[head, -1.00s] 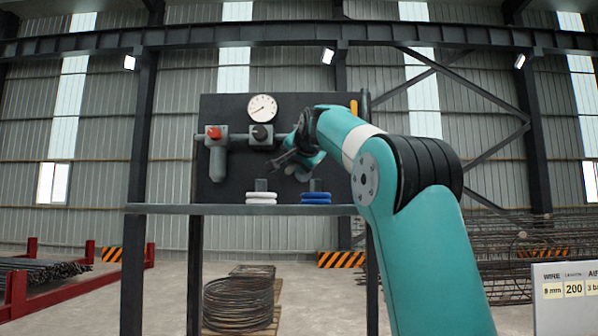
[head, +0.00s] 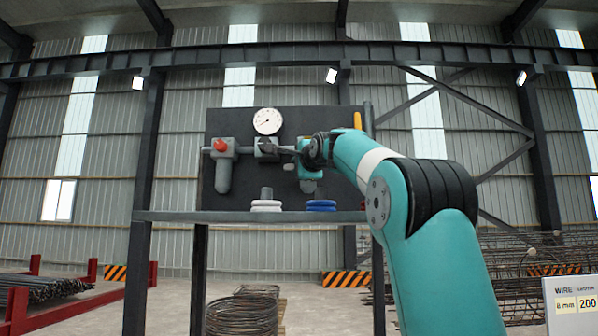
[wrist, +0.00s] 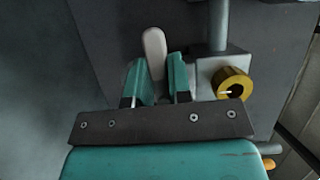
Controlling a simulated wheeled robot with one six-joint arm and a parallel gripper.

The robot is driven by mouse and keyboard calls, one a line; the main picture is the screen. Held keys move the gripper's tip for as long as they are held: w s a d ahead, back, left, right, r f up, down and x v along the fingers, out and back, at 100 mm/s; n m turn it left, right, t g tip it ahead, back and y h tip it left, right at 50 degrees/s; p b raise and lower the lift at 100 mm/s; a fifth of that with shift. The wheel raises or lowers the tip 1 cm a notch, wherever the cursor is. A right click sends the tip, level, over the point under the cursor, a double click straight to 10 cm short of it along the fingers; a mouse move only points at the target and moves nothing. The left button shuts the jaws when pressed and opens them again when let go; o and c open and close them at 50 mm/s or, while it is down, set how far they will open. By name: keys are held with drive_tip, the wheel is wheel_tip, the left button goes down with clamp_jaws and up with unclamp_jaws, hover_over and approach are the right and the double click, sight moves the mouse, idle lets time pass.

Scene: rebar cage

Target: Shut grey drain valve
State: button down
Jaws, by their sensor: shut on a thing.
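The grey drain valve shows in the wrist view as a pale grey lever handle (wrist: 154,52), standing between the two teal fingers. My gripper (wrist: 156,72) is shut on this handle. Beside it on the right is a grey valve block (wrist: 208,72) with a pipe running up from it. In the head view my gripper (head: 298,165) is at the right part of the pipe run on the dark panel (head: 330,125). My wrist and fingers hide most of the valve there.
Left along the pipe are a red knob (head: 221,146), a black knob (head: 265,146) and a round gauge (head: 268,121) above. A brass fitting (wrist: 233,83) sits close right of my fingers. White rings (head: 266,206) and blue rings (head: 321,206) lie on the shelf (head: 180,216) below.

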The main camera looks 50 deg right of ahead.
drive_tip(key=shift+r+m, duration=0.1)
drive_tip(key=shift+m, duration=0.2)
drive_tip(key=c, duration=1)
unclamp_jaws()
drive_tip(key=shift+c, duration=0.2)
drive_tip(key=shift+s, duration=0.1)
drive_tip(key=b+v, duration=0.6)
drive_tip(key=v, duration=1.1)
drive_tip(key=shift+f, duration=0.3)
drive_tip(key=shift+s+a, duration=0.1)
